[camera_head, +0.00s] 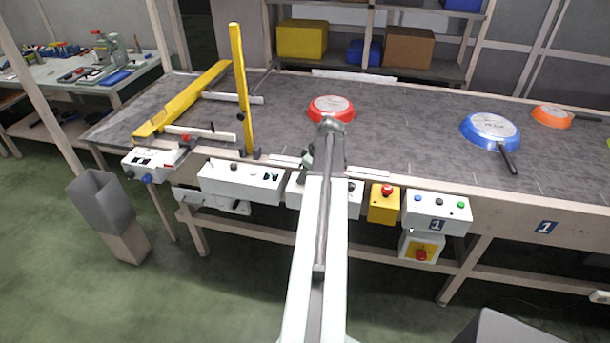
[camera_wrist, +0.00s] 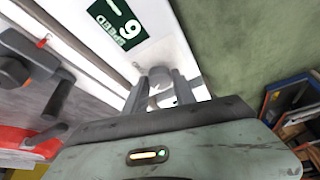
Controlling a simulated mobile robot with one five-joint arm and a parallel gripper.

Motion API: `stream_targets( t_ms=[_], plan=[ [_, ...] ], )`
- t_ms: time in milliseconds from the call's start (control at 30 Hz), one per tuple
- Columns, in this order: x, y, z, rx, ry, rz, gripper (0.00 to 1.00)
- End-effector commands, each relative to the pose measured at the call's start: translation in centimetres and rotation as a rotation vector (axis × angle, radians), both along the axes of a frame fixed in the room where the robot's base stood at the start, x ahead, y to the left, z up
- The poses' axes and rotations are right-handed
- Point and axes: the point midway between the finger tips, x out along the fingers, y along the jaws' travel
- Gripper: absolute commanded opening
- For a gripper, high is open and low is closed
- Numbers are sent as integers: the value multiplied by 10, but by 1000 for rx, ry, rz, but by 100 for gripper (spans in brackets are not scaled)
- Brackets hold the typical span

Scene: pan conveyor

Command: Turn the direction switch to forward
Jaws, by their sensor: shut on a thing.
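My gripper (camera_wrist: 161,84) points down at a white control box (camera_wrist: 150,45) in the wrist view. Its two fingers are shut on a small grey knob (camera_wrist: 161,94) on the box's face. A dark green label with upside-down white lettering sits beside it; I cannot tell for sure whether this knob is the direction switch, nor which way it points. In the head view my arm covers most of the middle control box (camera_head: 352,199), and the fingers and the knob are hidden there.
A white box with knobs (camera_head: 242,183) is to the left, a yellow box with a red button (camera_head: 384,204) and a white button box (camera_head: 437,207) to the right. Pans, red (camera_head: 331,109), blue (camera_head: 490,131) and orange (camera_head: 551,117), lie on the conveyor (camera_head: 410,125). A yellow post (camera_head: 241,90) stands left.

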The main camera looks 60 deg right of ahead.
Motion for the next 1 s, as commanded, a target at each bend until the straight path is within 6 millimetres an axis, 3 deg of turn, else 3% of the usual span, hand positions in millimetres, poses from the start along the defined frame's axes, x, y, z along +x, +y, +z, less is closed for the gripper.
stream_targets(
  t_ms=[1000],
  plan=[
    [4, 8, 0, -1, 2, -944, 0]
  ],
)
